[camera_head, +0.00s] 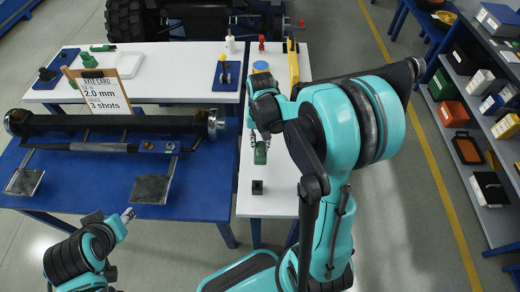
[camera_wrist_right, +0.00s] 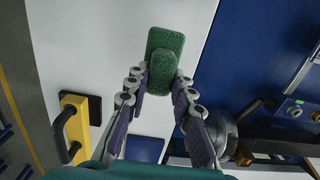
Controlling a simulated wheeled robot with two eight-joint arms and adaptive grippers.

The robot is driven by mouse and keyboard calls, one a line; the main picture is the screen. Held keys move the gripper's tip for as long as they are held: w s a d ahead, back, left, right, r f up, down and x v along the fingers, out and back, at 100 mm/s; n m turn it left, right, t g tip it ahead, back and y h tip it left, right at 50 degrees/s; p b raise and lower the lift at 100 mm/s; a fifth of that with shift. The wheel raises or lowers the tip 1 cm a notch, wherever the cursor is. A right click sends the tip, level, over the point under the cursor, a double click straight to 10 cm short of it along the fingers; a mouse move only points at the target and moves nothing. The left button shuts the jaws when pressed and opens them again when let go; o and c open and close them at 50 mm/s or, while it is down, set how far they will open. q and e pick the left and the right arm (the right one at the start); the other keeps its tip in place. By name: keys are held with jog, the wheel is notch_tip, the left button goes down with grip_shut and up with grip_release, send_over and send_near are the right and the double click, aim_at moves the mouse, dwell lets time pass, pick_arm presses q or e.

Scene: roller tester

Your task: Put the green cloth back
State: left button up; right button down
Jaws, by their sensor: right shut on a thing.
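The green cloth (camera_head: 260,153) is a small, folded-looking green piece over the white table at the middle right. It also shows in the right wrist view (camera_wrist_right: 166,50), between and beyond the fingertips. My right gripper (camera_head: 260,137) is shut on it; its fingers also show in the wrist view (camera_wrist_right: 161,85). I cannot tell whether the cloth touches the white tabletop. A flat dark blue-green pad (camera_wrist_right: 144,149) lies on the white surface, partly hidden by my gripper. My left gripper (camera_head: 127,214) is empty near the blue table's front edge; its jaw opening is unclear.
A small black block (camera_head: 258,187) stands on the white table (camera_head: 278,205) in front of the cloth. A yellow tool (camera_head: 293,62) is farther back. The long dark roller (camera_head: 110,123) and a card sign (camera_head: 103,90) are left. Shelves (camera_head: 470,110) stand right.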

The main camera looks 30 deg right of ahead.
aim_at(260, 146)
jog(key=w, duration=0.1)
jog(key=d+f, duration=0.1)
jog(key=w+f, duration=0.1)
jog(key=shift+w+d+b, duration=0.25)
jog(key=shift+w+b, duration=0.1)
jog(key=shift+f+b, duration=0.85)
jog(key=shift+f, duration=1.1)
jog(key=c, duration=1.3)
grip_release()
jog(key=shift+f, duration=0.1)
